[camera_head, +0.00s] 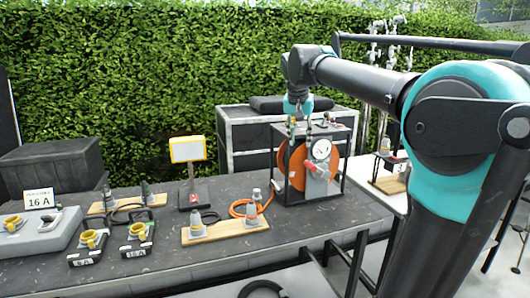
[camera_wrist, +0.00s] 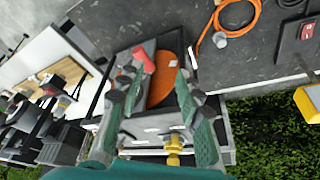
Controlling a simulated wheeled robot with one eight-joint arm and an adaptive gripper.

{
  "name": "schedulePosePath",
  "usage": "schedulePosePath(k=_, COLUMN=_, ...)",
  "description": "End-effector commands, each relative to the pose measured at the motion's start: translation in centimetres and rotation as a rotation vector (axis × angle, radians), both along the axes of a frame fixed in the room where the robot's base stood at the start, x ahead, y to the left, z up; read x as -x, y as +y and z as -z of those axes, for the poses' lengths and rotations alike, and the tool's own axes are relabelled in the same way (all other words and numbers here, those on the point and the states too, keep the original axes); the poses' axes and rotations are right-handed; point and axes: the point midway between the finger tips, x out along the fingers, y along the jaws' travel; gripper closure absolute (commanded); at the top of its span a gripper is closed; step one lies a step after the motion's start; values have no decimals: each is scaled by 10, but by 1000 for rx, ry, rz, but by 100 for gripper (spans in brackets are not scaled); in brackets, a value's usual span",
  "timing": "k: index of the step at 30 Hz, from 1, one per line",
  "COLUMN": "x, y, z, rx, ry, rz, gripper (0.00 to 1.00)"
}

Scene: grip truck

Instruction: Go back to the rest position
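My gripper (camera_head: 308,122) is above the cable reel unit at the right end of the dark table, pointing down. In the wrist view my gripper (camera_wrist: 158,80) has its two green and black fingers spread apart, with nothing visible held between them. The reel unit is a dark frame (camera_head: 288,172) with an orange reel (camera_head: 298,165), a round white gauge-like disc and a red part on its front. The orange reel also shows between and beyond the fingers in the wrist view (camera_wrist: 163,82). Whether the fingertips touch the frame cannot be told.
A grey case (camera_head: 240,135) stands behind. A white table (camera_head: 372,170) stands right. A hedge closes the back.

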Motion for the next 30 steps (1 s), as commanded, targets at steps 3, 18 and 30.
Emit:
schedulePosePath(k=3, x=17, y=-16, z=58, rx=-3, ry=6, rz=-42, gripper=65)
schedulePosePath(k=18, x=179, y=-70, z=306, rx=-10, ry=2, rz=-262, gripper=65)
schedulePosePath(k=30, x=247, y=-76, z=366, rx=-7, ry=-9, rz=-330, gripper=65)
